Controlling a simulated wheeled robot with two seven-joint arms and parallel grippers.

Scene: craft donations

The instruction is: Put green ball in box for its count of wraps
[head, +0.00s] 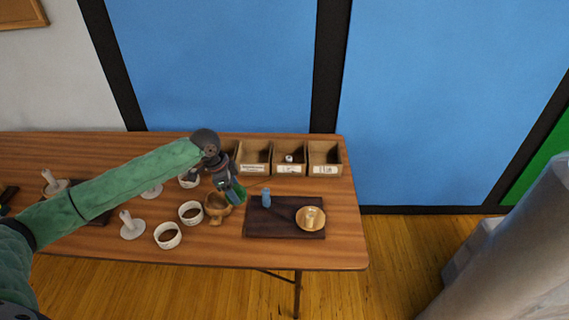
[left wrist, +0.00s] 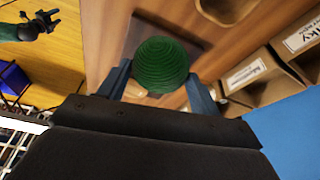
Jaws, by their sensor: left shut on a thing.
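My left gripper (head: 237,196) is shut on the green ball (left wrist: 162,65), which has fine ridges round it and sits between the two fingers in the left wrist view. In the head view the ball is mostly hidden by the gripper, which is above the table just left of the dark tray. A row of open tan boxes stands at the table's back edge: a middle box (head: 254,172), one with a small pale thing inside (head: 290,172), and a right box (head: 324,171). My right gripper (left wrist: 42,24) shows small at the wrist view's upper left.
A dark tray (head: 262,229) holds a blue peg-like thing (head: 266,197) and a round wooden dish (head: 310,218). A wooden cup (head: 217,207) stands left of it. White cups (head: 168,235) and pale stands (head: 131,228) fill the left. Bare table lies between tray and boxes.

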